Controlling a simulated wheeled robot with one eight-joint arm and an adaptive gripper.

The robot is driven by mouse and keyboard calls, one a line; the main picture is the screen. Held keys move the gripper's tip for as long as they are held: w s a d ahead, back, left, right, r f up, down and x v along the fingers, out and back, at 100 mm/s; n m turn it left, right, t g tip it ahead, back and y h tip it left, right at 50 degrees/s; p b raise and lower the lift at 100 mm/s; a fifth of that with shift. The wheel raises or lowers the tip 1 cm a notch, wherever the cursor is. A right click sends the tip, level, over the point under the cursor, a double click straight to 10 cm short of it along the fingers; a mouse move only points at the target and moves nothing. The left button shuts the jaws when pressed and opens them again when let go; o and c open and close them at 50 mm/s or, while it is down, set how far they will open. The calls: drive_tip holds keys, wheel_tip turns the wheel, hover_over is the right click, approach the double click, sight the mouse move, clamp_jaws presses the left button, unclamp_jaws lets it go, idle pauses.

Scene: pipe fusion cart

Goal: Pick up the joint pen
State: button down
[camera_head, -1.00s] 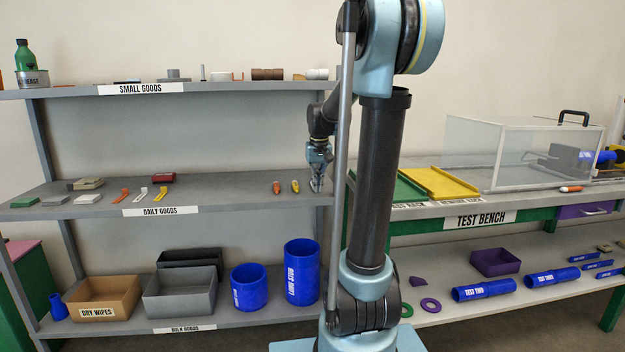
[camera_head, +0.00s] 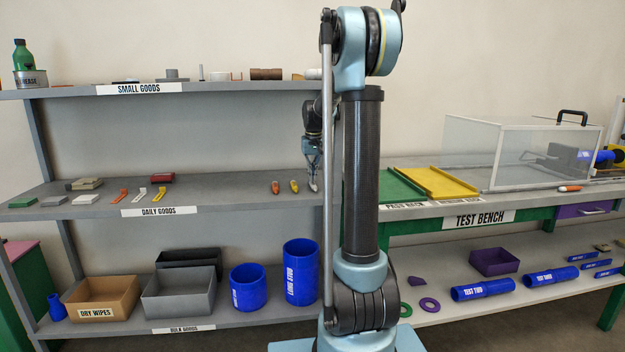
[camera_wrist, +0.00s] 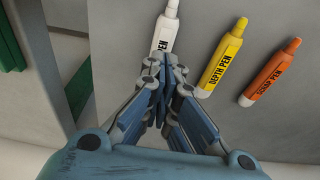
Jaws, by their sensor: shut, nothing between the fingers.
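A white pen (camera_wrist: 167,30) lies on the grey shelf in the wrist view, with its lower part and most of its label hidden behind my fingers. A yellow pen labelled "DEPTH PEN" (camera_wrist: 223,62) and an orange pen labelled "SCRAP PEN" (camera_wrist: 271,74) lie to its right. My gripper (camera_wrist: 163,62) is shut with its fingertips over the white pen's lower end, holding nothing. In the head view my gripper (camera_head: 314,186) is at the right end of the "DAILY GOODS" shelf, just right of the yellow pen (camera_head: 295,186) and orange pen (camera_head: 276,187). The white pen is not clear there.
The "DAILY GOODS" shelf (camera_head: 225,195) is bare between the pens and the red block (camera_head: 161,178). The "SMALL GOODS" shelf (camera_head: 225,88) runs above. A green tray (camera_head: 402,188) and a yellow tray (camera_head: 440,182) lie on the bench to the right.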

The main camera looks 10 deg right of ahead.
drive_tip(key=shift+f, duration=0.75)
drive_tip(key=shift+s+f, duration=0.1)
drive_tip(key=shift+s, duration=0.15)
drive_tip(key=s, duration=1)
drive_tip(key=shift+w, duration=0.1)
